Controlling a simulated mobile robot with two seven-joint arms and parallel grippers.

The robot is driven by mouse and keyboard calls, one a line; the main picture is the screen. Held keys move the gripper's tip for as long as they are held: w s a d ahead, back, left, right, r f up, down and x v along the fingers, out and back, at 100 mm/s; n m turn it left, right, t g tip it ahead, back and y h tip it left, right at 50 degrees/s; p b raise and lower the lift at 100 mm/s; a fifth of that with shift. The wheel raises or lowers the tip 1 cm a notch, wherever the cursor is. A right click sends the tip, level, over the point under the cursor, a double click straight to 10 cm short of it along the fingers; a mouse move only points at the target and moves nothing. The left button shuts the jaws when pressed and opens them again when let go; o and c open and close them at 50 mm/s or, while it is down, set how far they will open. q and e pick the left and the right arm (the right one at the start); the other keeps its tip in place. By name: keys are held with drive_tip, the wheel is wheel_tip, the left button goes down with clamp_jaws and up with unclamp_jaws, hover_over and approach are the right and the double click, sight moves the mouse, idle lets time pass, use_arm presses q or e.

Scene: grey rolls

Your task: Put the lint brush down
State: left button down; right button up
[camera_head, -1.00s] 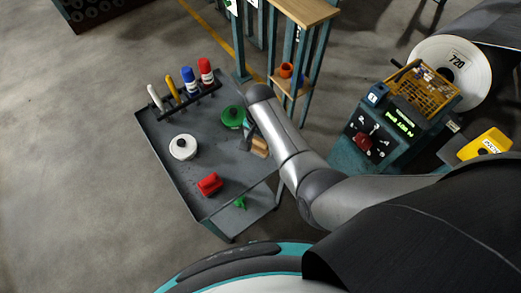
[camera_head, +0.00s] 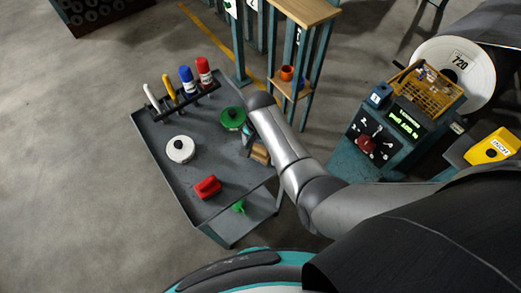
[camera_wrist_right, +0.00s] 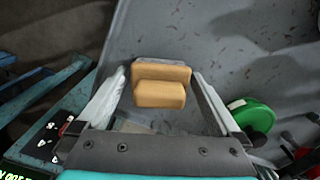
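The lint brush (camera_wrist_right: 160,90), a tan wooden block with a grey underside, shows between the fingers of my right gripper (camera_wrist_right: 161,76) in the right wrist view. A narrow gap shows between the brush and each fingertip, so the fingers look open around it. The brush (camera_head: 260,153) also shows in the head view at the right edge of the grey cart top (camera_head: 207,147), partly hidden by my right arm. It appears to rest on the cart, but its contact is hard to see. My left gripper is not in view.
On the cart are a green round reel (camera_head: 232,118), a white round reel (camera_head: 180,149), a red block (camera_head: 208,187) and a rack (camera_head: 187,101) with markers and tools. A control console (camera_head: 385,125) stands to the right. The cart's front middle is clear.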

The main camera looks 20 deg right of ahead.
sight(261, 147)
wheel_tip(261, 147, up, 12)
drive_tip(key=p, duration=0.4)
drive_tip(key=shift+w+f, duration=0.1)
drive_tip(key=shift+f, duration=0.1)
drive_tip(key=shift+r, duration=0.4)
drive_tip(key=shift+d, duration=0.1)
